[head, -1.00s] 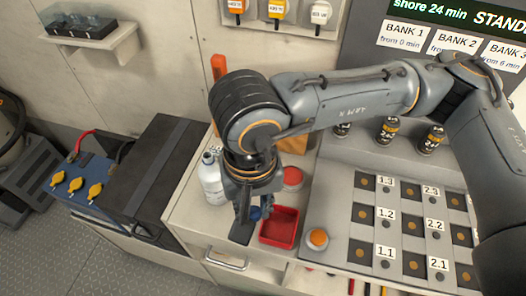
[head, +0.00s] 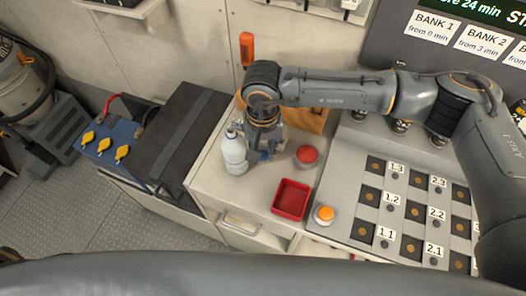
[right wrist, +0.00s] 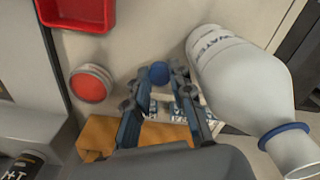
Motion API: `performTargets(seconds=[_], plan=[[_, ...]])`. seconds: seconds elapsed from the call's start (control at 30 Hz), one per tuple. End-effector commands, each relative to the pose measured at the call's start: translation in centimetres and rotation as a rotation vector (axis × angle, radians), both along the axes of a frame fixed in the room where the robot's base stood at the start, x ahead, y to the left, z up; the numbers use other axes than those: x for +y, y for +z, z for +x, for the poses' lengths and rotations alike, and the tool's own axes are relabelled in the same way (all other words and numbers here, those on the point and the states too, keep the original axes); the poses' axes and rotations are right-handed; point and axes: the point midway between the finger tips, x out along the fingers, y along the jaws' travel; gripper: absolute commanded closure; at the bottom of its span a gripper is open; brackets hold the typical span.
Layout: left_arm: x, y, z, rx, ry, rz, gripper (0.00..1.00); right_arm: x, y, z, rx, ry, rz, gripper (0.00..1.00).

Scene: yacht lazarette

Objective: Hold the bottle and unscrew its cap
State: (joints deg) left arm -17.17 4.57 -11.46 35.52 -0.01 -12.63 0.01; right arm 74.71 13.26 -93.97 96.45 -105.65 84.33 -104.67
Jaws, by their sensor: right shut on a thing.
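The white bottle (head: 234,153) stands upright on the pale counter, and its label reads "WATER" in the right wrist view (right wrist: 225,70). A blue ring (right wrist: 284,136) sits round its neck, and no cap shows on the neck above it. My right gripper (head: 264,155) points down just right of the bottle, apart from it. In the right wrist view its fingertips (right wrist: 161,76) are shut on the small round blue cap (right wrist: 160,73). My left gripper is in neither view, and nothing grips the bottle.
A red tray (head: 291,201) lies in front of my right gripper. A black box (head: 183,134) and a blue battery (head: 107,137) stand left of the counter.

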Motion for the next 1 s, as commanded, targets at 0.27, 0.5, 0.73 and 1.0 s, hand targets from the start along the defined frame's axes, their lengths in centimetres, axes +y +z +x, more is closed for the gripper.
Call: performTargets(seconds=[0.27, 0.5, 0.73, 1.0], plan=[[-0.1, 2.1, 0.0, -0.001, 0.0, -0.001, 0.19, 0.0, -3.1, 0.4, 0.002, -0.001, -0.002, 1.0], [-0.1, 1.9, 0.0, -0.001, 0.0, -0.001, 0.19, 0.0, -3.7, 0.5, 0.0, -0.001, -0.002, 1.0], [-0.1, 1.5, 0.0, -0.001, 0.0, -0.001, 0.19, 0.0, -3.9, 0.5, -0.001, -0.001, -0.002, 0.74], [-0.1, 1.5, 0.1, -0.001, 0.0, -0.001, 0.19, 0.0, -3.9, 0.5, 0.0, -0.002, -0.002, 0.68]])
